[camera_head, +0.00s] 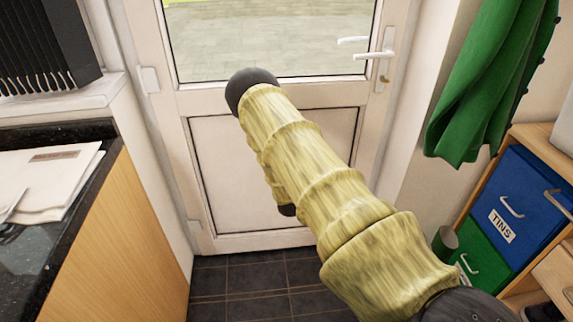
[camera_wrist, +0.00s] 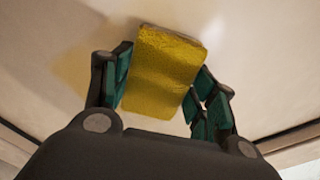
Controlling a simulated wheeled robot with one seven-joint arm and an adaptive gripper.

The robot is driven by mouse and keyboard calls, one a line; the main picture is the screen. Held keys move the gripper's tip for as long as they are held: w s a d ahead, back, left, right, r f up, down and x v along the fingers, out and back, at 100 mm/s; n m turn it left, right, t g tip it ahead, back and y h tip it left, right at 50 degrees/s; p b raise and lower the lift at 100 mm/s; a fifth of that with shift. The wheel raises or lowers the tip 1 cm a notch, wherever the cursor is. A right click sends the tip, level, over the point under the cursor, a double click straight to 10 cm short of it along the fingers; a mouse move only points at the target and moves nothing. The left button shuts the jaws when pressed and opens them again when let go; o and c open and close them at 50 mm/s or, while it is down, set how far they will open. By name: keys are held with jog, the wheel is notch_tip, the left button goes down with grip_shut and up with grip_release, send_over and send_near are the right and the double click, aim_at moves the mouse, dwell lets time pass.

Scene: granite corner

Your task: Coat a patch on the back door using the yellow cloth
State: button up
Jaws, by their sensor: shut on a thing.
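The back door (camera_head: 235,205) is white, with a glass pane above and a framed lower panel, and it stands straight ahead in the head view. My arm reaches across to it and hides part of the lower panel. In the wrist view my gripper (camera_wrist: 163,88) is shut on the yellow cloth (camera_wrist: 165,65), which looks like a flat yellow block between the green-lined fingers. Its far end is at or very near the pale door surface (camera_wrist: 245,50); I cannot tell whether it touches. In the head view the cloth is hidden behind my arm. No coated patch can be made out.
A dark granite counter (camera_head: 85,205) with papers (camera_head: 45,180) stands at left. A green garment (camera_head: 490,85) hangs at right above a shelf unit with blue (camera_head: 515,205) and green (camera_head: 480,250) drawers. The door handle (camera_head: 380,55) is at upper right. Dark floor tiles (camera_head: 255,280) are clear before the door.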

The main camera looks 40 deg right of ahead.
jog(key=shift+w+a+r, duration=1.6)
jog(key=shift+w+a, duration=0.45)
jog(key=shift+a, duration=1.15)
jog(key=s+d, duration=0.5)
jog(key=d, duration=0.3)
jog(key=s+d+p, duration=0.1)
jog(key=s+d, duration=0.4)
jog(key=d, duration=0.3)
dwell(1.2)
jog(key=shift+s, duration=0.1)
jog(key=shift+p+v, duration=0.85)
jog(key=shift+v, duration=2.05)
jog(key=shift+s, duration=0.1)
jog(key=shift+p+v, duration=0.3)
jog(key=shift+v, duration=1.15)
